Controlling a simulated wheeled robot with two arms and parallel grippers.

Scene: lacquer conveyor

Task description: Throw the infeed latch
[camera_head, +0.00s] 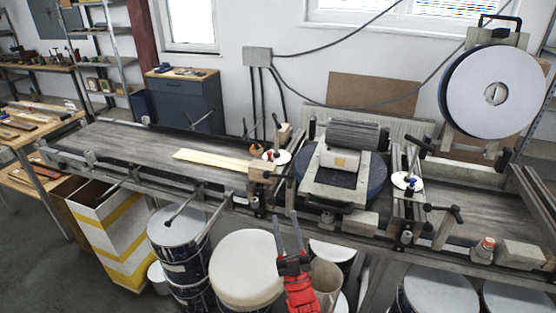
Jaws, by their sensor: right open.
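My right gripper (287,222), red with dark fingers, is at the lower middle. It points up toward the front edge of the conveyor machine and is open, with nothing between its fingers. The infeed conveyor (125,143) runs in from the left, with a pale board (212,160) lying on it near the machine. At the infeed end stands a post with a white disc (282,157) and small dark handles. Several levers show along the machine, and I cannot tell which is the infeed latch. My left gripper is not in view.
Drums stand below the conveyor, including one with a cream lid (245,268). A yellow-striped bin (112,235) stands at the left. A large disc (492,92) rises at the right rear. A second white disc (407,181) sits right of the central machine (340,178).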

